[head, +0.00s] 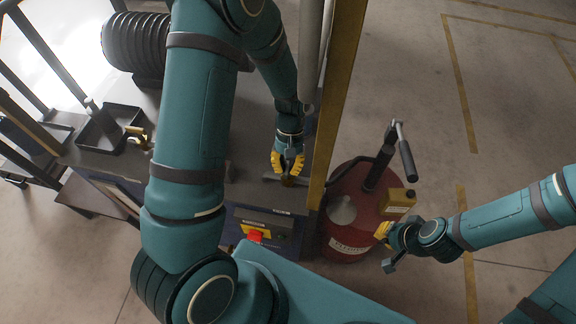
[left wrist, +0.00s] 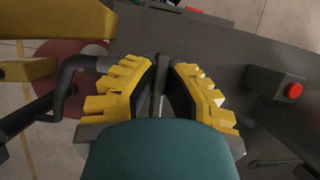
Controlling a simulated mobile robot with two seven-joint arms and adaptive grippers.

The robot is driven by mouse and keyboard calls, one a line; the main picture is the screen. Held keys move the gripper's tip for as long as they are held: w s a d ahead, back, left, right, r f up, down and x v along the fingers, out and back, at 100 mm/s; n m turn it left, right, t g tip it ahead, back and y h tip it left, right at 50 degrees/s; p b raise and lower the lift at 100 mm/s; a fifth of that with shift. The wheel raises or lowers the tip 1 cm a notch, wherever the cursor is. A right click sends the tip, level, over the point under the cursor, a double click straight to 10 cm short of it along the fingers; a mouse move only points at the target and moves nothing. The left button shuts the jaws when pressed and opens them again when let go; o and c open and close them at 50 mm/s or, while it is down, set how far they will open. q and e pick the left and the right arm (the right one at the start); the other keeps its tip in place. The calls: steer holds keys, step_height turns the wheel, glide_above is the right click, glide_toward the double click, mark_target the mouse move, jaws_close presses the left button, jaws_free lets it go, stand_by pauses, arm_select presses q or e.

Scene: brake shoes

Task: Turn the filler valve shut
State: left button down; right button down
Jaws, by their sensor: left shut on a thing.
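My left gripper (head: 287,163) points down at the dark bench beside the yellow post. Its yellow fingers are shut on a small dark valve handle (head: 286,181), which I take to be the filler valve. In the left wrist view, the two fingers (left wrist: 161,88) stand either side of a thin dark upright piece (left wrist: 159,80). The valve's body is mostly hidden by the fingers, so I cannot tell how far it is turned.
The red drum (head: 349,245) with a pump lever (head: 404,152) and the ochre box (head: 397,201) stand right of the yellow post (head: 338,100). A red button (head: 255,235) sits on the bench's front panel. A black tray (head: 108,130) lies at left. Floor at upper right is clear.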

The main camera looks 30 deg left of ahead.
arm_select(q)
steer(key=shift+m, duration=0.3)
stand_by(0.4)
steer(key=c, duration=1)
jaws_free()
steer(key=v, duration=1.2)
steer(key=shift+f, duration=0.1)
